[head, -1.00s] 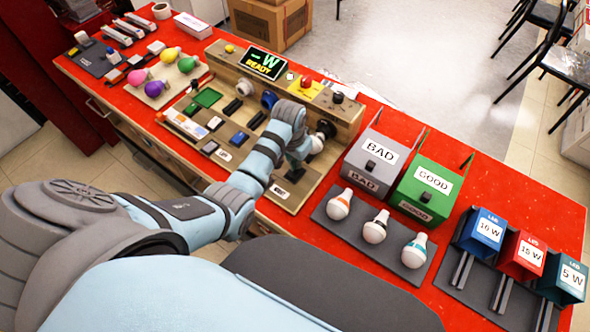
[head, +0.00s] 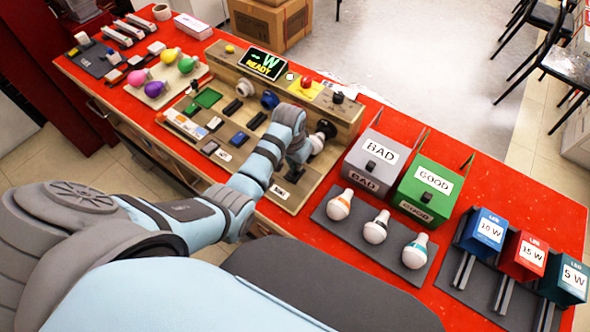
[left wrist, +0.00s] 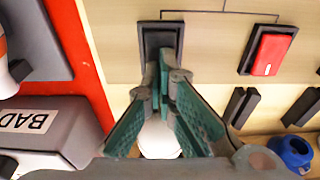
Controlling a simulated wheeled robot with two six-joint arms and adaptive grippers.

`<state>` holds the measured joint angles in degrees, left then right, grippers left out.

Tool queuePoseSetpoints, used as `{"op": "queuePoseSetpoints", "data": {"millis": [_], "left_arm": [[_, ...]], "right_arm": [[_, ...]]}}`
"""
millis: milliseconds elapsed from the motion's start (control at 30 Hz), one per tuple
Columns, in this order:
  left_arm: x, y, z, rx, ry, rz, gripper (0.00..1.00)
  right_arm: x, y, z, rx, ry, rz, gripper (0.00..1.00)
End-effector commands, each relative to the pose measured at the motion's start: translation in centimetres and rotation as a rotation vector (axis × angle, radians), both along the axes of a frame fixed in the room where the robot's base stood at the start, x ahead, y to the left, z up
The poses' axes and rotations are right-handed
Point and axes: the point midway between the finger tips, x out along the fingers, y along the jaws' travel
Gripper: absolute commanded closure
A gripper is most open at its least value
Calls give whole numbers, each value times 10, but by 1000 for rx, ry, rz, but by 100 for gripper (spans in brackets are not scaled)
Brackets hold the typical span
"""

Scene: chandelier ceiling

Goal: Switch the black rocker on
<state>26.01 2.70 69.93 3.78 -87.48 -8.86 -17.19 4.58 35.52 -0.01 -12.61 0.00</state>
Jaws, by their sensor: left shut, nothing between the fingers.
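The black rocker (left wrist: 160,35) sits in a dark frame on the light wooden panel in the left wrist view. My left gripper (left wrist: 165,62) is shut and empty, with its green-grey fingertips over the lower part of the rocker. I cannot tell whether the tips touch it, and they hide part of its face. In the head view my left gripper (head: 294,174) is over the near right end of the wooden test board (head: 315,178) and the rocker is hard to make out. My right gripper is out of view.
A red rocker (left wrist: 268,52) lies beside the black one. A white bulb (left wrist: 160,140) shows behind my fingers. The display (head: 263,63) reads "-W READY". The grey BAD box (head: 378,157) and green GOOD box (head: 431,187) stand right of the board.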

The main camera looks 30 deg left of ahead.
Motion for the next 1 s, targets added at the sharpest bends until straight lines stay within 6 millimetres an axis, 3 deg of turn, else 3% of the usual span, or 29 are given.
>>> {"op": "queuePoseSetpoints", "data": {"millis": [200, 600, 1000], "left_arm": [[0, 0, 30, 0, 1, 0, 100], [0, 0, 67, 0, -1, 0, 100], [0, 0, 69, 0, 0, 0, 100]], "right_arm": [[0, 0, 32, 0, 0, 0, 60], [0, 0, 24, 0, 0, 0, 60], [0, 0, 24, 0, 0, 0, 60]]}}
